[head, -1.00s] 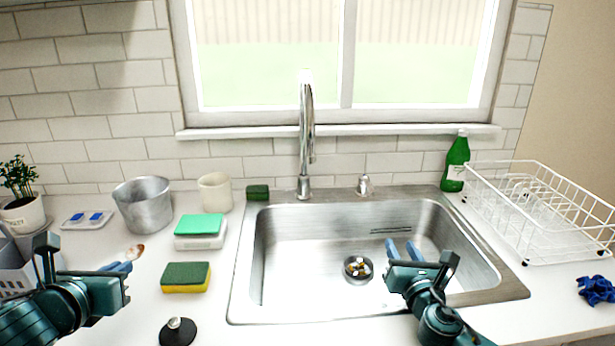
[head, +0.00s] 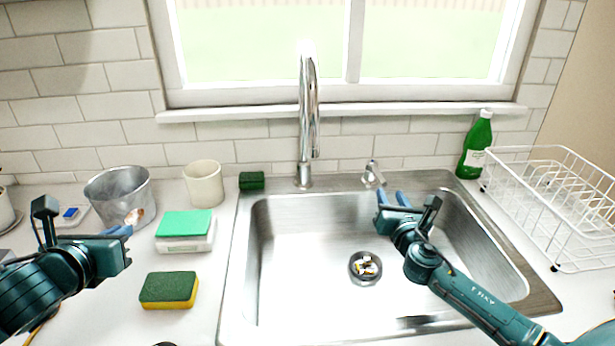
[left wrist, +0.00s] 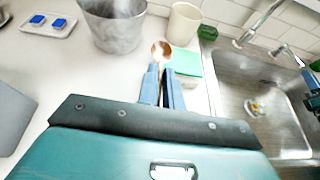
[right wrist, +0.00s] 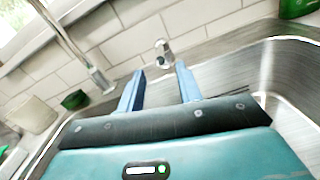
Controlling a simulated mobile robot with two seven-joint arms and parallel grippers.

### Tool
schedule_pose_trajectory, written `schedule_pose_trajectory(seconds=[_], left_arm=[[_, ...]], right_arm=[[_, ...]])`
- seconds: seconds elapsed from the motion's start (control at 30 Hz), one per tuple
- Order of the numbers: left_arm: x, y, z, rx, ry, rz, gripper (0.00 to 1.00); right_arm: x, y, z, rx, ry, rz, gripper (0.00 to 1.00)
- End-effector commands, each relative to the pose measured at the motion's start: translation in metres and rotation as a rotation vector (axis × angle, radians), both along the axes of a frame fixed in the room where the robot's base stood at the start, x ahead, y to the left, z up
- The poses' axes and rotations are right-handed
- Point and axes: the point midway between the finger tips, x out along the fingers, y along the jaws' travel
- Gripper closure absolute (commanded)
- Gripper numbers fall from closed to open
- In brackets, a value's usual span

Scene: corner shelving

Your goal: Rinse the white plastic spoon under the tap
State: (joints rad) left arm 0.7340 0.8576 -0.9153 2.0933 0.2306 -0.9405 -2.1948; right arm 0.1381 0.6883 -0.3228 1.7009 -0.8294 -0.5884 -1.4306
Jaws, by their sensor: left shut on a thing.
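My left gripper (head: 122,232) is shut on the spoon, over the counter left of the sink. The spoon's bowl (left wrist: 161,50) looks stained brown and pokes out past the fingertips in the left wrist view; it also shows in the head view (head: 137,215), in front of the metal pot. The handle is mostly hidden by the gripper. The tap (head: 307,120) stands behind the sink; I see no water from it. Its small lever (head: 373,174) is to the right. My right gripper (head: 392,199) is open and empty, just in front of the lever, which shows between its fingers (right wrist: 161,82).
The steel sink (head: 300,285) has bits in its drain (head: 365,267). On the left are a metal pot (head: 115,195), a cream cup (head: 204,184), a green-topped box (head: 185,228) and a sponge (head: 169,289). A green bottle (head: 476,145) and dish rack (head: 560,215) stand right.

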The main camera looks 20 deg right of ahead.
Motion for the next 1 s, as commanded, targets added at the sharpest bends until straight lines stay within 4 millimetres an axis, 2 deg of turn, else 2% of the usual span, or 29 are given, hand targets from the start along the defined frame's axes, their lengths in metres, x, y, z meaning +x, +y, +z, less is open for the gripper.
schedule_pose_trajectory(seconds=[0.03,0.2,0.4,0.77,1.0], left_arm=[[0.000,0.000,0.000,0.000,0.000,0.000,1.00],[0.000,0.000,-0.001,0.000,0.000,0.000,1.00],[0.000,0.000,-0.002,0.000,0.000,0.000,1.00],[0.000,0.000,-0.002,0.000,0.000,0.000,1.00],[0.000,0.000,-0.002,0.000,0.000,0.000,1.00]], right_arm=[[0.012,-0.003,0.002,0.001,-0.003,-0.002,0.65],[0.041,-0.010,0.001,0.002,-0.001,0.000,0.65],[0.059,-0.015,0.000,0.001,0.000,0.000,0.65],[0.063,-0.016,0.000,0.000,0.001,0.002,0.65],[0.063,-0.016,0.000,0.000,0.000,0.001,0.84]])
